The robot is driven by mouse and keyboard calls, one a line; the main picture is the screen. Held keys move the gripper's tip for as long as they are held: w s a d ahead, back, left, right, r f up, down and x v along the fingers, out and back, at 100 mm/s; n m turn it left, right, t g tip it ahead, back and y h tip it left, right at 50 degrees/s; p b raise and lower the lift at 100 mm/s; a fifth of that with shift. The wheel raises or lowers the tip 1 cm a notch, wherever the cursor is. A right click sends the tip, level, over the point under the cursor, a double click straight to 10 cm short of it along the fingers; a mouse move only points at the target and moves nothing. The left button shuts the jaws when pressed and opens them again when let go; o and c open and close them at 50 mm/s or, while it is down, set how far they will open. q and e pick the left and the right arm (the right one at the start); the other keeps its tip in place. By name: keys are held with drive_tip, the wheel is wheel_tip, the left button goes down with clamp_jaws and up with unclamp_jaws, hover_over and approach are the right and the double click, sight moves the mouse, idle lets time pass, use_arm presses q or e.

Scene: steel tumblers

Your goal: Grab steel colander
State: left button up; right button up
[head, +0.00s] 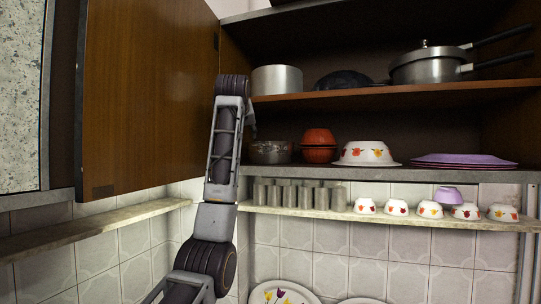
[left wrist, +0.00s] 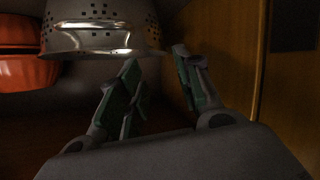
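The steel colander (head: 270,152) stands on the cabinet's lower shelf, at its left end, beside the red bowls (head: 318,140). In the left wrist view the colander (left wrist: 100,30) shows at the top with its holes and shiny rim, and looks turned over there. My left gripper (head: 251,120) is mostly hidden behind my own wrist in the head view, just above and left of the colander. In the left wrist view the two fingers of this gripper (left wrist: 156,56) are apart, with the colander's rim edge near their tips. Contact cannot be told. My right gripper is not in view.
The open wooden door (head: 150,90) stands left of my arm. A white bowl (head: 366,152) and purple plates (head: 462,161) share the colander's shelf. A steel pot (head: 277,79) and pressure cooker (head: 428,67) stand above. Steel tumblers (head: 306,195) and small bowls (head: 430,209) line the ledge below.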

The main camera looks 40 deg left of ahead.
use_arm(q)
drive_tip(key=p+x, duration=0.1)
drive_tip(key=x, duration=0.4)
drive_tip(key=shift+w+a+f, duration=0.1)
drive_tip(key=shift+w+a, duration=0.05)
drive_tip(key=shift+w, duration=0.1)
drive_tip(key=shift+p+x, duration=0.65)
drive_tip(key=shift+x, duration=0.3)
drive_tip(key=shift+p+x, duration=0.55)
drive_tip(key=shift+x, duration=1.25)
drive_tip(key=shift+c, duration=0.6)
clamp_jaws()
